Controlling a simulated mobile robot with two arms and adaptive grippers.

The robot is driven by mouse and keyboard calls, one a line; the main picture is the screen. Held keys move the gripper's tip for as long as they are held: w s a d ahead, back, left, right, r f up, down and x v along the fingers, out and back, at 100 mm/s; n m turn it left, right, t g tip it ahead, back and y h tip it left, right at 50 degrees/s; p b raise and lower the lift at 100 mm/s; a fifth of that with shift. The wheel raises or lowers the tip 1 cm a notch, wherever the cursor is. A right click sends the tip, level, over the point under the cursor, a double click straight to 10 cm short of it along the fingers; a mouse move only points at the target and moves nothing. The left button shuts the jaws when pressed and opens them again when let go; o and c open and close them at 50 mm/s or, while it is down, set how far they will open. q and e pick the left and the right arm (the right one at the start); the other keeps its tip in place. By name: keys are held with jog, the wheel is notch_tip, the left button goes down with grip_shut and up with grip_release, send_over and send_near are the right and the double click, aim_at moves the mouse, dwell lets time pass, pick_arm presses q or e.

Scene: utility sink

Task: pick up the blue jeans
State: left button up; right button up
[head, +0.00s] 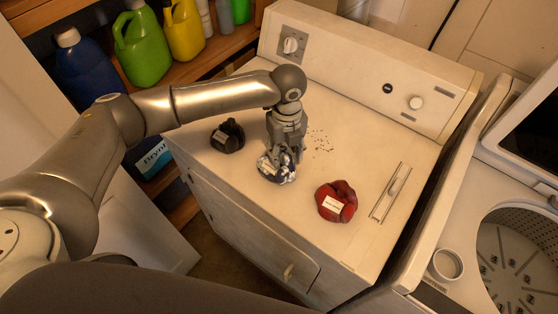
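The blue jeans (276,170) look like a small crumpled blue and pale bundle on top of the white dryer (240,185). My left gripper (285,152) points down right over the bundle, with its fingertips at or against the bundle's upper part. The fingers and the bundle overlap in the picture, so I cannot tell whether they are closed on it. The bundle appears to rest on the dryer top. My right gripper is not in view.
A black bundle (228,136) lies left of the jeans and a red bundle (336,201) lies to the right. The dryer's control panel (360,65) rises behind. An open washer (505,265) stands at right. Bottles, including a green one (143,48), fill the shelf at upper left.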

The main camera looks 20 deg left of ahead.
pick_arm(q)
jog(key=shift+s, duration=0.1)
grip_shut()
dwell(0.5)
